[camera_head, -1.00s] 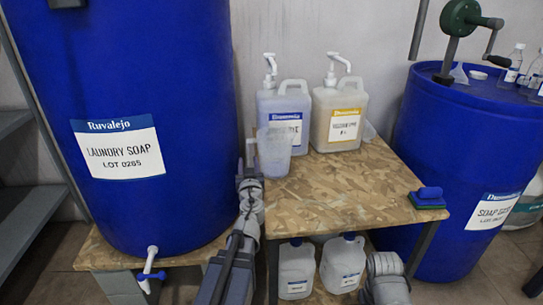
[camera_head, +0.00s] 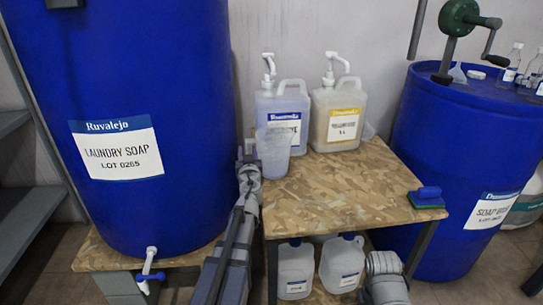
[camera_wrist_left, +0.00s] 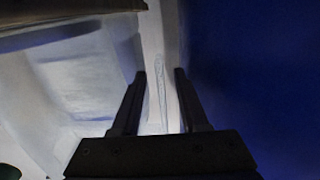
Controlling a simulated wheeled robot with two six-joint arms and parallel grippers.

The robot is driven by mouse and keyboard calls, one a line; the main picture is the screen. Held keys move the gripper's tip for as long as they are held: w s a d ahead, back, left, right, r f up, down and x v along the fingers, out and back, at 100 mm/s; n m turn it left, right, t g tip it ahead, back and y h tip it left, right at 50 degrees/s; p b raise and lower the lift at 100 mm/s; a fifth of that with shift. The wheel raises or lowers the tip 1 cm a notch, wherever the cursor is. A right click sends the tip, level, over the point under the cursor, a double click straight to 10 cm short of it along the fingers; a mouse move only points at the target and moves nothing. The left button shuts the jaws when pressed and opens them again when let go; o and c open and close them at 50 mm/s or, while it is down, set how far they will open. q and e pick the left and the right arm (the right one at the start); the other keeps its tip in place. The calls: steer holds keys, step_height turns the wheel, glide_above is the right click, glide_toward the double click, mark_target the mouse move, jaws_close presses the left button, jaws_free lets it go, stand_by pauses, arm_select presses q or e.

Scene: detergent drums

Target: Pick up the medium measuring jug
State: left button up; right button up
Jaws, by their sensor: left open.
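The translucent measuring jug (camera_head: 274,156) stands upright on the wooden table top, in front of the blue-labelled pump container. I take it as the medium one; no size mark is readable. My left gripper (camera_head: 246,150) is at its left side, between it and the big blue drum. In the left wrist view my open fingers (camera_wrist_left: 160,74) point ahead, with a pale narrow strip between them, perhaps the jug's handle. I cannot tell whether they touch it. A large translucent surface fills the left of that view. My right gripper is out of view.
The laundry soap drum (camera_head: 130,120) stands close left of my left gripper. Pump containers with blue (camera_head: 292,108) and yellow (camera_head: 338,112) labels stand behind the jug. The table's middle (camera_head: 345,190) is clear.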

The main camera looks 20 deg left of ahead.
arm_select(q)
steer(key=shift+w+a, duration=0.25)
steer(key=shift+w, duration=0.15)
steer(key=shift+s, duration=0.1)
jaws_close()
stand_by(1.0)
